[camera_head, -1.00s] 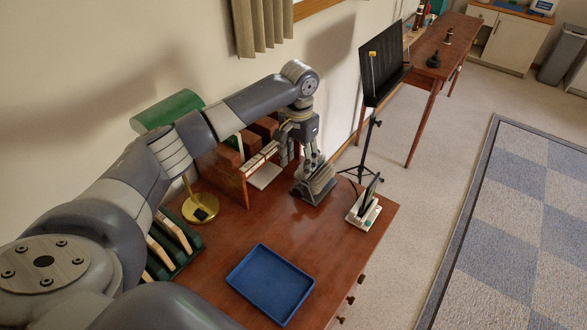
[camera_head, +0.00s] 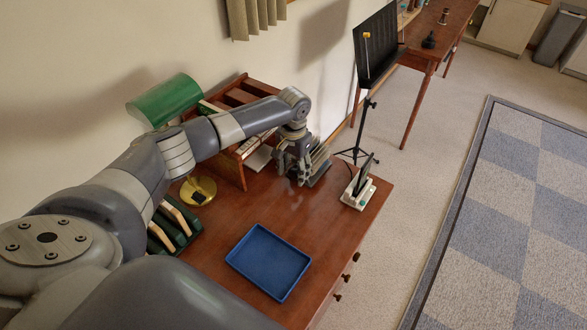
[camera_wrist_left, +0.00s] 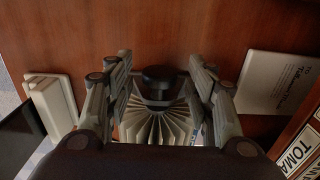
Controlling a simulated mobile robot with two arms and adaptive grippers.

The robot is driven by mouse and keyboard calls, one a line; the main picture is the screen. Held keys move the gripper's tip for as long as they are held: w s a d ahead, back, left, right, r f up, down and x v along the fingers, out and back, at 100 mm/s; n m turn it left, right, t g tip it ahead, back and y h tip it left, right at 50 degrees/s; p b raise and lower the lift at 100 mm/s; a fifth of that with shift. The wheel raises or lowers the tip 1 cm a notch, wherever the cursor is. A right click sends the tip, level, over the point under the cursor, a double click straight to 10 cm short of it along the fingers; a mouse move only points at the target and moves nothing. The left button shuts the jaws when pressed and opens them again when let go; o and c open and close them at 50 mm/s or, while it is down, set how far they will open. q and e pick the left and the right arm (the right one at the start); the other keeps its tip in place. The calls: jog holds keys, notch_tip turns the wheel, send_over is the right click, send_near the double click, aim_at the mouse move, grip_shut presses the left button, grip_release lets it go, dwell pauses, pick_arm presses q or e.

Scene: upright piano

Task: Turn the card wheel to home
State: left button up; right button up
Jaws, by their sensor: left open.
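The card wheel, a fan of pale cards on a dark stand (camera_head: 319,163), sits on the wooden desk near its back edge. In the left wrist view its cards (camera_wrist_left: 158,128) spread out below a round black knob (camera_wrist_left: 158,74). My left gripper (camera_head: 292,179) is low over the desk at the wheel's near left side. In the left wrist view its fingers are open, with the knob in the gap between them. I cannot tell whether a finger touches the wheel. The gripper hides part of the wheel in the head view. My right gripper is not in view.
A blue tray (camera_head: 268,262) lies on the desk in front. A white device (camera_head: 358,191) stands at the right edge. A wooden shelf (camera_head: 232,165), a green-shaded lamp (camera_head: 165,100) and a green rack (camera_head: 176,226) are to the left. A black music stand (camera_head: 376,45) is behind.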

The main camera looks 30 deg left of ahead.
pick_arm(q)
jog(key=shift+c, duration=0.8)
jog(key=c, duration=0.9)
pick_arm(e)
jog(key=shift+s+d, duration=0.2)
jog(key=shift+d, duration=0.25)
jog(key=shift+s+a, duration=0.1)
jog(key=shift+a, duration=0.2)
pick_arm(q)
jog(key=shift+s, duration=0.1)
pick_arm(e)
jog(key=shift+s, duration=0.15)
pick_arm(q)
jog(key=o, duration=1.1)
jog(key=shift+c, duration=0.2)
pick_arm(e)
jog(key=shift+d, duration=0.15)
